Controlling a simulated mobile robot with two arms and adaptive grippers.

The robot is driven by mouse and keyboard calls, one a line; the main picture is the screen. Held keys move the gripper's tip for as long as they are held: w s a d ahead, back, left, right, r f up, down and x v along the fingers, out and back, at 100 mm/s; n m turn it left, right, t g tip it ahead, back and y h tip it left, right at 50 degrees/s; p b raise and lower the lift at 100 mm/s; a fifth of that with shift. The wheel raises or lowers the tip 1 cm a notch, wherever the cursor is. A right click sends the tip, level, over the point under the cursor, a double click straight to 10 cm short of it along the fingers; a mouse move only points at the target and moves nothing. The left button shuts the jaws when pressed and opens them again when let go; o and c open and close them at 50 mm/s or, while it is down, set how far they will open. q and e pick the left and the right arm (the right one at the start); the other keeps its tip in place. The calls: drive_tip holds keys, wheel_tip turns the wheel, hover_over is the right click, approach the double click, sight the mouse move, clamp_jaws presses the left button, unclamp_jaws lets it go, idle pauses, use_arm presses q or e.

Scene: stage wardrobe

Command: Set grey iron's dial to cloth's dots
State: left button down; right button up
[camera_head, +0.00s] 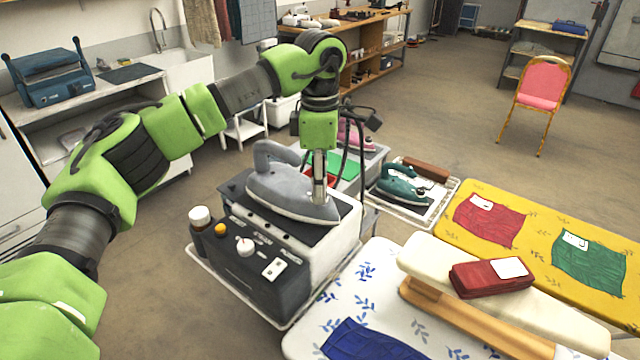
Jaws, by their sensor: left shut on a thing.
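The grey iron (275,190) rests on top of a dark steam station (262,262), its nose toward the right. My left gripper (319,197) points straight down at the top of the iron's front part. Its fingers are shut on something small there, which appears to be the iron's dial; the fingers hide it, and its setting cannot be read. A dark red folded cloth (478,281) with a white label (511,267) lies on a cream sleeve board (440,262). Dots on the label are too small to make out. My right gripper is not in view.
A white knob (245,246) and small bottle (200,218) are at the station's front. A teal iron (402,190) sits on a tray behind; a pink iron (352,135) stands farther back. Red (490,222) and green (590,262) cloths lie on a yellow board; a blue cloth (370,342) lies in front.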

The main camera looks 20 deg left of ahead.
use_arm(q)
drive_tip(key=c, duration=1.8)
unclamp_jaws()
wheel_tip(320, 180, up, 12)
drive_tip(key=shift+r, duration=0.1)
drive_tip(key=shift+s+f, duration=0.1)
drive_tip(key=shift+f, duration=0.1)
